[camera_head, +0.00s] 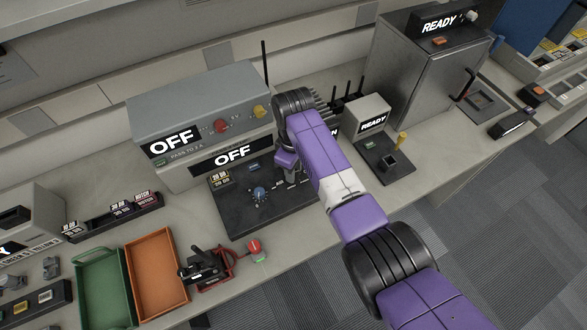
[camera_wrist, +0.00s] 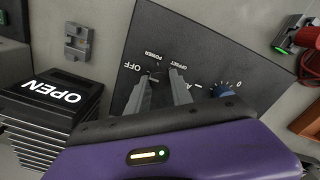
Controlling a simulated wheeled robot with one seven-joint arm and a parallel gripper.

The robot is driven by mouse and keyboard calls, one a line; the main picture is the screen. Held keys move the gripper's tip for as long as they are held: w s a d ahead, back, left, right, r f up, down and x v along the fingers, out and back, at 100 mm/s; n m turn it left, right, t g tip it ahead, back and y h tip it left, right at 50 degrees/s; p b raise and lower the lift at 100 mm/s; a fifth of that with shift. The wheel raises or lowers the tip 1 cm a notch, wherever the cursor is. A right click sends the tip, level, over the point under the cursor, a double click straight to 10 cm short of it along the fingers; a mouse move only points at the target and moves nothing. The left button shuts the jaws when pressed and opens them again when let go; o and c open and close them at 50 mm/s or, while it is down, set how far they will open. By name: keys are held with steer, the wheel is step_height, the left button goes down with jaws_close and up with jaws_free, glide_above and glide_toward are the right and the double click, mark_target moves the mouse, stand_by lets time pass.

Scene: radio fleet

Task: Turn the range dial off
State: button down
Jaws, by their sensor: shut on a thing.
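A sloping black control panel (camera_head: 228,213) sits below a grey unit (camera_head: 190,103) whose two displays read OFF. The panel also fills the middle of the wrist view (camera_wrist: 205,45), with labels OFF, POWER and OFFSET. My gripper (camera_wrist: 164,78) has its two fingers down at the panel by these labels, shut on a small dial that the fingers mostly hide. I cannot read a range label, so I cannot tell which dial is the range dial.
Red (camera_head: 221,126) and yellow (camera_head: 259,111) knobs are on the grey unit.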

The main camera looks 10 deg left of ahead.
stand_by(0.3)
steer(key=c, duration=1.1)
jaws_free()
steer(key=shift+r, duration=0.1)
step_height(320, 180, up, 8)
steer(key=shift+f+b, duration=0.15)
steer(key=shift+b, duration=0.2)
